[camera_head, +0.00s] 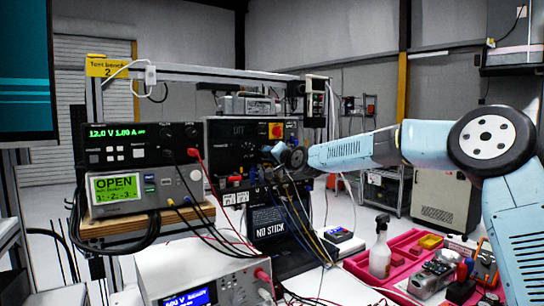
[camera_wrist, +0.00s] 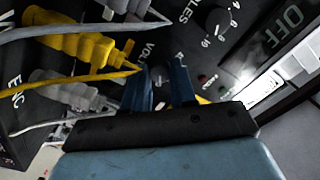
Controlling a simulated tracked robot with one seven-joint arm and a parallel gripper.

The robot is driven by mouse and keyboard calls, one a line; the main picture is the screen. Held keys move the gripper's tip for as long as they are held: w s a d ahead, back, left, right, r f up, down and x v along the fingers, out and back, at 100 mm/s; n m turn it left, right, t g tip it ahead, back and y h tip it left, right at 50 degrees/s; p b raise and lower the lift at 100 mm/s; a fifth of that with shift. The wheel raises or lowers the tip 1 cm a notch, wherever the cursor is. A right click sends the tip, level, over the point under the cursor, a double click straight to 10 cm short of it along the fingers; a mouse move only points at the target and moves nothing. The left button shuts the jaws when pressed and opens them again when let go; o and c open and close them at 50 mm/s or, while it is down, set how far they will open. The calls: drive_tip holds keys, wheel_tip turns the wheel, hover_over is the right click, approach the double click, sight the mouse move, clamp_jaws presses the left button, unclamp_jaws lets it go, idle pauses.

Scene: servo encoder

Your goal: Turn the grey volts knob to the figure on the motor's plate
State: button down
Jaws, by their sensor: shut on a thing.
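My gripper (camera_wrist: 161,84) is in front of a black panel (camera_head: 222,135), with its two blue fingers closed in beside the lettering that begins VOL. They are shut on the grey volts knob, which the fingers almost wholly hide; its pointer and setting cannot be read. In the head view my gripper (camera_head: 279,160) reaches the panel's right part from the right. A black knob (camera_wrist: 217,20) with a number scale sits beyond the fingers in the wrist view, near lettering ending in LES. I cannot make out the motor's plate or its figure.
A yellow plug (camera_wrist: 68,42) and a grey plug (camera_wrist: 65,90) with leads sit close left of the fingers. Cables hang below the panel. A power supply (camera_head: 130,138) stands left. A red tray (camera_head: 405,250) and a spray bottle (camera_head: 381,250) are at front right.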

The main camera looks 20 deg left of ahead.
drive_tip(key=shift+w+d+r, duration=0.1)
drive_tip(key=shift+r, duration=0.05)
drive_tip(key=c, duration=0.9)
unclamp_jaws()
drive_tip(key=v, duration=1.3)
drive_tip(key=shift+d, duration=0.3)
drive_tip(key=shift+s, duration=0.25)
drive_tip(key=shift+f, duration=0.25)
